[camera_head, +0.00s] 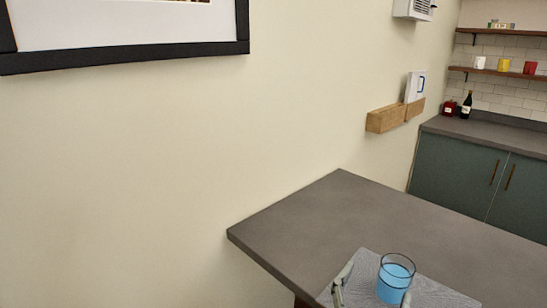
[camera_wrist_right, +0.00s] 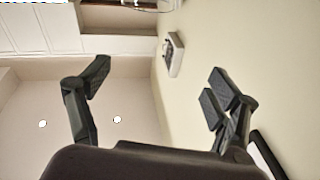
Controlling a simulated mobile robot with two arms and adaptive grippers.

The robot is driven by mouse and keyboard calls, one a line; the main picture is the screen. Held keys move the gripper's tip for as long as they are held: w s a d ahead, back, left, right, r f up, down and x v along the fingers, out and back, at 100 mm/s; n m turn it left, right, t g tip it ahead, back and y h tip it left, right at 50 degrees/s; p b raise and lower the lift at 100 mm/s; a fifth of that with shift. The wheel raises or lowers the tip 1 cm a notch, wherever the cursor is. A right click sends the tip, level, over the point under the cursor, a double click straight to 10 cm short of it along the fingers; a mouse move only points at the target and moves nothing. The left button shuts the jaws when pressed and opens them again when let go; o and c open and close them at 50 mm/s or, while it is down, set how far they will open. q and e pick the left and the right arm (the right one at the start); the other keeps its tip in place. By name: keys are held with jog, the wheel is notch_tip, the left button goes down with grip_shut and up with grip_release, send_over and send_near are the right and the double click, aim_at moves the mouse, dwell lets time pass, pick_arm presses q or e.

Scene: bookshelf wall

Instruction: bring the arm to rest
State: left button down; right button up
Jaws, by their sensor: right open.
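My right gripper (camera_head: 373,288) shows at the bottom edge of the head view, with its two light fingertips apart. In the right wrist view the dark fingers of this gripper (camera_wrist_right: 155,85) are spread wide with nothing between them. A clear glass with blue liquid (camera_head: 395,280) stands upright on a grey mat (camera_head: 440,296), close by the fingertips. I cannot tell whether the fingers touch it. A clear rim, perhaps the glass, shows at the top of the right wrist view. My left gripper is in neither view.
The grey table (camera_head: 350,205) has a bare far part by the wall. A wooden wall holder (camera_head: 386,119) is beyond it. A counter (camera_head: 490,135) with bottles (camera_head: 466,106) and shelves with mugs (camera_head: 503,65) are at the far right. A black picture frame (camera_head: 130,60) hangs upper left.

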jog(key=s+a+r+n+t+y, duration=0.1)
jog(key=a+r+n+t+y, duration=0.25)
jog(key=a+n+y, duration=0.35)
jog(key=a+r+n+t+y, duration=0.3)
jog(key=a+n+t+y, duration=0.15)
jog(key=y, duration=0.55)
jog(key=s+a+f+n+g+y, duration=0.2)
jog(key=a+f+n+g+y, duration=0.1)
jog(key=f+g, duration=0.3)
jog(key=s+a+f+n+g+y, duration=0.2)
jog(key=f+n+g, duration=0.15)
jog(key=f, duration=0.35)
jog(key=s+d+f+m+g+h, duration=0.2)
jog(key=s+d+f+g, duration=0.1)
jog(key=f, duration=0.3)
jog(key=s+d+f+m+g+h, duration=0.1)
jog(key=s+d+f+g+h, duration=0.15)
jog(key=f, duration=0.35)
jog(key=s+d+f+m+g+h, duration=0.5)
jog(key=s+d+f, duration=0.2)
jog(key=s+d, duration=0.35)
notch_tip(320, 180, down, 24)
jog(key=g, duration=0.1)
jog(key=s+d+f+n+g, duration=0.1)
jog(key=s+d+f, duration=0.2)
jog(key=s+f, duration=1.4)
jog(key=shift+f+g, duration=0.4)
jog(key=shift+f, duration=0.05)
